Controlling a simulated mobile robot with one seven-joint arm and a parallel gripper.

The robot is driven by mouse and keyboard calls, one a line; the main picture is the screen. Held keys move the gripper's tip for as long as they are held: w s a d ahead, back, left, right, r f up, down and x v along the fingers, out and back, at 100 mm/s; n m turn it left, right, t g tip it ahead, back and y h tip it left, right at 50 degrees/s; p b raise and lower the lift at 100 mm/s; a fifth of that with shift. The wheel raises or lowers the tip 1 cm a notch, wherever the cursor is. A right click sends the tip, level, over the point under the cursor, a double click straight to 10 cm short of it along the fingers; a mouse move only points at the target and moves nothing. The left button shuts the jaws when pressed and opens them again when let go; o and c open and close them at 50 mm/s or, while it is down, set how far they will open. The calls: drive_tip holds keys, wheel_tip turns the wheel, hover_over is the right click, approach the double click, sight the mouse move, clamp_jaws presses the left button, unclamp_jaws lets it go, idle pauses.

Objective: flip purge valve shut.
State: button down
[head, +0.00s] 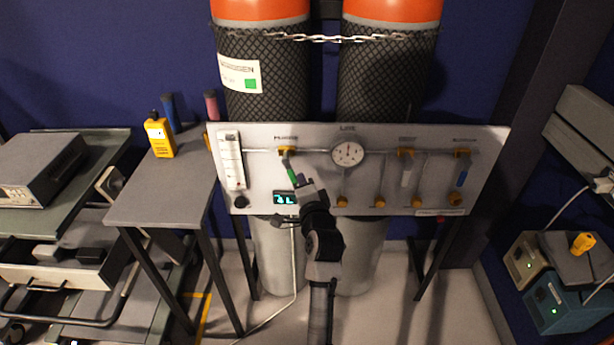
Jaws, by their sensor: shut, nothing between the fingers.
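A grey gas panel (320,134) stands in front of two cylinders and carries several brass valves. The left valve (287,151) has a green lever (292,173) that slants down and slightly right. A valve to the right has a white lever (406,178) hanging down, and the far right valve has a blue lever (462,178) hanging down. The labels are too blurred to tell which is the purge valve. My gripper (302,187) is shut and empty at the lower end of the green lever; I cannot tell whether they touch. My wrist hides part of the panel's lower edge.
A round gauge (347,153) sits at the panel's upper middle, a flow tube (231,160) at its left and a lit display (284,198) beside my gripper. A side table (160,195) with a yellow meter (160,138) stands left. Chained cylinders (265,75) are behind.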

drive_tip(key=shift+a+f+m+t+p, duration=0.2)
drive_tip(key=shift+a+f+m+p, duration=0.15)
drive_tip(key=shift+m, duration=0.4)
drive_tip(key=shift+a+f+m+t+p, duration=0.1)
drive_tip(key=shift+a+m+t+p, duration=0.1)
drive_tip(key=shift+a+m, duration=0.4)
drive_tip(key=shift+d+m, duration=0.1)
drive_tip(key=shift+m, duration=0.15)
drive_tip(key=shift+d, duration=0.1)
